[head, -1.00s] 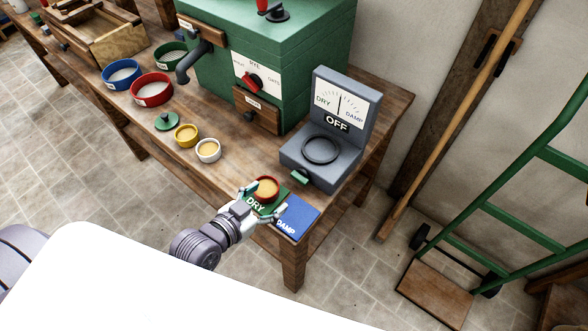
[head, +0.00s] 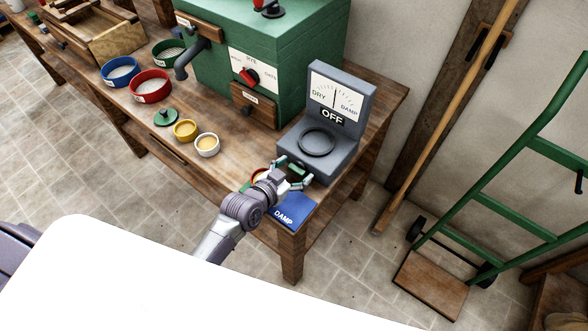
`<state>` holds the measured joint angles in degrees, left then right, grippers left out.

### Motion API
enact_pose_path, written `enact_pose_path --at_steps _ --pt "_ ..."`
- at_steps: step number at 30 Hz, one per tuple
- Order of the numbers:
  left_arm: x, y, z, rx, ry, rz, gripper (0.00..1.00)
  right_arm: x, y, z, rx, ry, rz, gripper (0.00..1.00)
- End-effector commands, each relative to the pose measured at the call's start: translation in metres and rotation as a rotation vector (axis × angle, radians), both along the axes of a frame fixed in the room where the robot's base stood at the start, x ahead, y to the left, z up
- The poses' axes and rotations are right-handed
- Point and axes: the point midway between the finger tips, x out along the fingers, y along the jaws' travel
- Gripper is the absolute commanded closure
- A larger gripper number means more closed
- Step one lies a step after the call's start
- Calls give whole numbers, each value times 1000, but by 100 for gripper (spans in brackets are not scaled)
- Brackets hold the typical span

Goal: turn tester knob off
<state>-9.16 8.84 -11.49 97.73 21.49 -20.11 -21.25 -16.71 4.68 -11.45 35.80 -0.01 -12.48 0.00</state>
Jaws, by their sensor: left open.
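The grey moisture tester (head: 322,110) stands on the right end of the bench. Its dial face (head: 336,97) reads DRY to DAMP with the needle near upright, and its label (head: 332,117) reads OFF. A small green knob (head: 297,169) is on its front edge. My left gripper (head: 294,177) is open, with its fingers around or just in front of the knob; I cannot tell whether they touch it. My right gripper is not in view.
The blue DAMP mat (head: 292,211) lies at the bench corner. A red-rimmed cup (head: 260,175) is mostly hidden behind my left gripper. White (head: 207,145) and yellow (head: 185,130) cups stand to the left. The green mill (head: 250,50) is behind.

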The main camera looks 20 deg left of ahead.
Motion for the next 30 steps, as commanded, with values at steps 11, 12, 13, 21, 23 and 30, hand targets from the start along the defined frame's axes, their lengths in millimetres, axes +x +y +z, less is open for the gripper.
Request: enact_pose_path --at_steps 11,12,13,21,23,30 --pt "0 0 0 0 0 0 68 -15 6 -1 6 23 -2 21" --pt "0 0 0 0 0 0 74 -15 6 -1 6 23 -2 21" --pt "0 0 0 0 0 0 79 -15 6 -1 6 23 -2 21" --pt "1 1 1 -88 31 -2 81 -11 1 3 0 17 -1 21" --pt "0 1 1 -97 33 -1 81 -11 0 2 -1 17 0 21" --pt "0 1 1 -97 33 0 34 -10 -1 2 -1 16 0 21"
